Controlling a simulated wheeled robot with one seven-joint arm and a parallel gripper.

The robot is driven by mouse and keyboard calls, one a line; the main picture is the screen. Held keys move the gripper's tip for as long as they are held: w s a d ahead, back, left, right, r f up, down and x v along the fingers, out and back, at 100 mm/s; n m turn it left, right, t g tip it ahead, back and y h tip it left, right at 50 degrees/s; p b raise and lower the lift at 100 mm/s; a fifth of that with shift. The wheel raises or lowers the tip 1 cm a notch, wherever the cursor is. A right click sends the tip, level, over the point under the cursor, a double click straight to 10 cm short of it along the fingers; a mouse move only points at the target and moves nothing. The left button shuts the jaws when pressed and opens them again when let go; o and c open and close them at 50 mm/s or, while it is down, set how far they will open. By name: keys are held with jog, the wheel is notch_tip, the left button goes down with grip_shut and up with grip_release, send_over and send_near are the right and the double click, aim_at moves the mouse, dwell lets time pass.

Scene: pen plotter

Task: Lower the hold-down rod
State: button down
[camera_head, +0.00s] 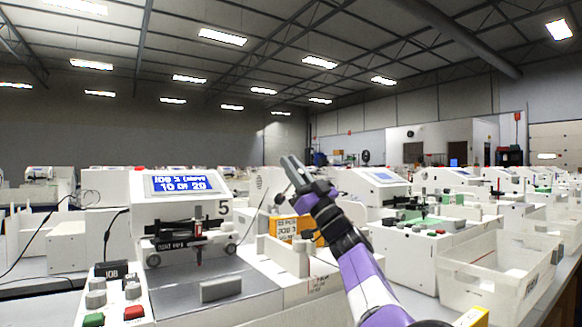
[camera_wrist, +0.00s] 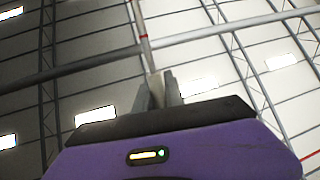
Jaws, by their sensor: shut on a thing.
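The plotter (camera_head: 165,212) stands at the left in the head view, with a lit blue screen and a 5 on its front. A dark bar (camera_head: 172,244) that looks like the hold-down rod crosses its front, with white rollers near its ends. Its label is too small to read surely. A carriage with a red pen (camera_head: 198,255) sits at the bar. My gripper (camera_head: 290,166) is raised to the right of the plotter, apart from the bar, fingers pointing up. In the wrist view its fingers (camera_wrist: 158,90) are shut on a narrow pale piece (camera_wrist: 157,87), mostly hidden.
A flat grey block (camera_head: 221,289) lies on the plotter's bed. Buttons and knobs (camera_head: 120,292) stand at its lower left. An orange box (camera_head: 286,229) is behind my arm. A white bin (camera_head: 490,285) and more machines fill the right. The air above the plotters is clear.

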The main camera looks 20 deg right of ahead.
jog(key=c, duration=1.4)
grip_release()
notch_tip(320, 180, up, 20)
jog(key=p, duration=1.4)
